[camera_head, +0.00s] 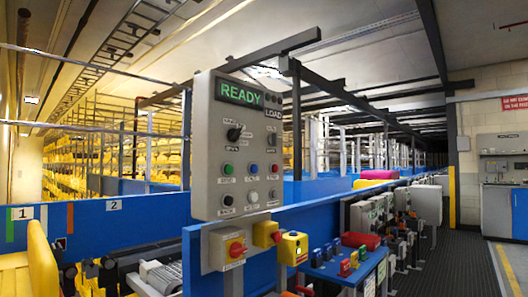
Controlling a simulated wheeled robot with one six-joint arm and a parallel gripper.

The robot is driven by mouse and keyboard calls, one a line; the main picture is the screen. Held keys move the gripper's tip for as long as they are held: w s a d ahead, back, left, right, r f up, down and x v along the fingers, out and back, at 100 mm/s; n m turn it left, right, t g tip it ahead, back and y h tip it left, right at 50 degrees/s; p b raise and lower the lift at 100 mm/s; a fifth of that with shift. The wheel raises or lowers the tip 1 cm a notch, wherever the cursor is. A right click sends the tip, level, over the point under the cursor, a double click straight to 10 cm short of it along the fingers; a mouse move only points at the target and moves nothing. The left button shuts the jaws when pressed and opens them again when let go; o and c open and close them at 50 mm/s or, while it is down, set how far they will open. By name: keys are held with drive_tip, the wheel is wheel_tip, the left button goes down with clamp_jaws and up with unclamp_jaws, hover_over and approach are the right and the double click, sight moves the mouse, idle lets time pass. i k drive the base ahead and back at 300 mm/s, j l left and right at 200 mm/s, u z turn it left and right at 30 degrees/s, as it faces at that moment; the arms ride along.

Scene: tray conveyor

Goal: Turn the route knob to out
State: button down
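A grey control panel (211,150) stands upright at mid picture, with a green-lit display (240,92) reading "READY" and a small "LOAD" sign beside it. A black rotary knob (234,134) sits on the panel's upper left, with small labels around it. These labels are too small to read, so I cannot tell its setting or confirm that it is the route knob. A smaller switch (272,139) sits to its right. Several coloured push buttons, including a green button (228,169), sit below. My gripper is not in view.
Below the panel are a red emergency stop (236,249) and yellow boxes (293,247). A blue conveyor side (320,212) runs back to the right. A blue shelf (330,265) with small coloured items stands at front right. The dark aisle floor (450,260) at right is clear.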

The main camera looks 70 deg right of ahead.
sight(233, 134)
drive_tip(key=k+j+z, duration=0.15)
drive_tip(key=z, duration=1.7)
